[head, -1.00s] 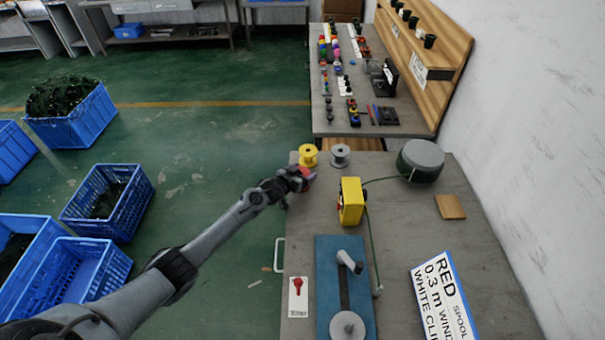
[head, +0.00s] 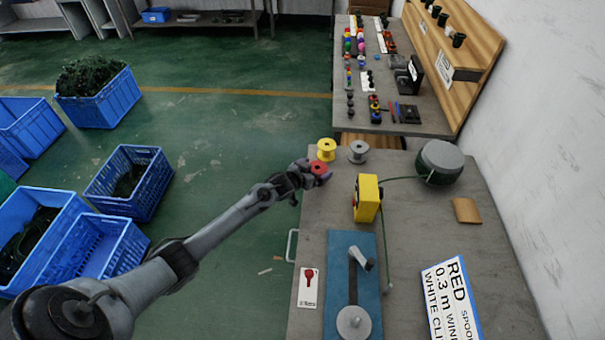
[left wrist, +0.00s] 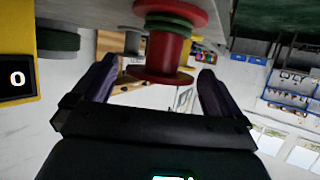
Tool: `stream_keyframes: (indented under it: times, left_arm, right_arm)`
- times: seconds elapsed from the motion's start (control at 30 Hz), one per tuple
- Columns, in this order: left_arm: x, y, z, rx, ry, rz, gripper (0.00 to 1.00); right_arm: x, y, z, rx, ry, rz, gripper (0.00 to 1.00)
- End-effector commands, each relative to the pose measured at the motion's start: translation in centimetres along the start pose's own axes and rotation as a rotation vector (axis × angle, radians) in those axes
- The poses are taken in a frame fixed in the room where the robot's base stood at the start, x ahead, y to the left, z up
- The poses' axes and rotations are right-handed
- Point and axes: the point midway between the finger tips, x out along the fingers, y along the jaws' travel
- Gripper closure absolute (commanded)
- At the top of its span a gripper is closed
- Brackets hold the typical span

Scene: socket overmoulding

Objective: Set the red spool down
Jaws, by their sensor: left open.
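The red spool (head: 319,167) is at the far left corner of the near workbench, beside the yellow spool (head: 326,150). In the left wrist view the red spool (left wrist: 162,60) has green cord wound on it, and one flange is at the grey bench surface. My left gripper (head: 317,179) is at the spool. Its fingers are open, one on each side of the spool, with visible gaps. In the head view the gripper partly hides the spool. My right gripper is not in view.
A grey spool (head: 358,151) stands right of the yellow one. A yellow box-shaped device (head: 367,198), a green-corded drum (head: 440,162), a blue winding fixture (head: 340,265) and a sign (head: 452,300) occupy the bench. Blue crates (head: 130,182) stand on the floor at left.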

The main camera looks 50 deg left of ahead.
Motion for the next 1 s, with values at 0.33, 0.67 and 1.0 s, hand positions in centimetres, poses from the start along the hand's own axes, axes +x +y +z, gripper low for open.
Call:
stream_keyframes:
  times: [0.33, 0.67, 1.0]
  left_arm:
    - [-5.9, 0.0, -0.1, 0.001, -0.001, 0.000, 0.00]
    - [-8.4, 0.0, 0.0, -0.001, 0.000, 0.000, 0.00]
    - [-8.6, 0.0, 0.0, -0.001, 0.000, 0.000, 0.00]
  right_arm:
    - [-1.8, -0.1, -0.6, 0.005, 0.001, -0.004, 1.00]
    - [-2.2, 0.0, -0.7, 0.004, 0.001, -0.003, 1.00]
    - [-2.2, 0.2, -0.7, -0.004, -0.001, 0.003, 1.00]
